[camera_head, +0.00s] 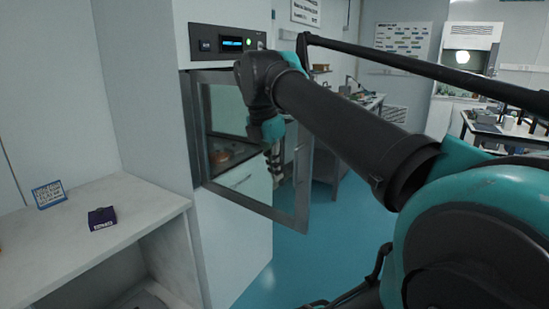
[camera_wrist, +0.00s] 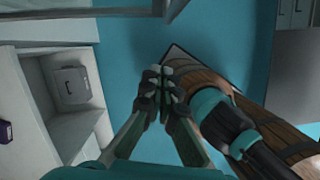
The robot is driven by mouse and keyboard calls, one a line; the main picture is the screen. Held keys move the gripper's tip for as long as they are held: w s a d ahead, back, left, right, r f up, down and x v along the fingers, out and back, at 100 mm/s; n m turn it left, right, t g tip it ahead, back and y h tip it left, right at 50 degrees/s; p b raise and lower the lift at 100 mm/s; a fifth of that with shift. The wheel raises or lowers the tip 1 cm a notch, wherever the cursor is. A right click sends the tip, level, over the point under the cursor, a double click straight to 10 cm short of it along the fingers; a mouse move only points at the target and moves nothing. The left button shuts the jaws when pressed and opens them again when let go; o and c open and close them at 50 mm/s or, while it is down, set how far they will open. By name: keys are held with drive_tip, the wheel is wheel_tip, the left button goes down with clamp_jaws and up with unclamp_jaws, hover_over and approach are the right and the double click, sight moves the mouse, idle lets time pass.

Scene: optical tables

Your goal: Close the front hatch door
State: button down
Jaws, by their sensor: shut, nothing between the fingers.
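The front hatch door (camera_head: 252,207) is a glass panel in a grey metal frame on the tall white cabinet (camera_head: 235,250). It stands open, with its free side swung out to the right. My gripper (camera_head: 275,172) points down close to the door's free side, overlapping the glass in the head view. I cannot tell whether it touches the door. In the wrist view my gripper (camera_wrist: 163,82) has its fingers together and empty, above the blue floor. A grey frame bar (camera_wrist: 80,13), likely the door's, crosses the top of that view.
A control panel (camera_head: 230,43) with a lit display sits above the opening. A white bench (camera_head: 70,240) at left holds a small purple box (camera_head: 101,218) and a blue sign (camera_head: 49,194). Blue floor (camera_head: 310,255) is clear right of the door. Lab tables stand farther back.

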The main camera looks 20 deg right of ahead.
drive_tip(key=shift+w+d+f, duration=0.3)
drive_tip(key=shift+d+f, duration=0.25)
drive_tip(key=shift+d, duration=0.2)
drive_tip(key=shift+w+d+f, duration=0.35)
drive_tip(key=shift+d+f, duration=0.15)
drive_tip(key=shift+d, duration=0.2)
drive_tip(key=shift+w+d+f, duration=0.3)
drive_tip(key=shift+d+f, duration=0.25)
drive_tip(key=shift+d, duration=0.2)
drive_tip(key=shift+d, duration=0.1)
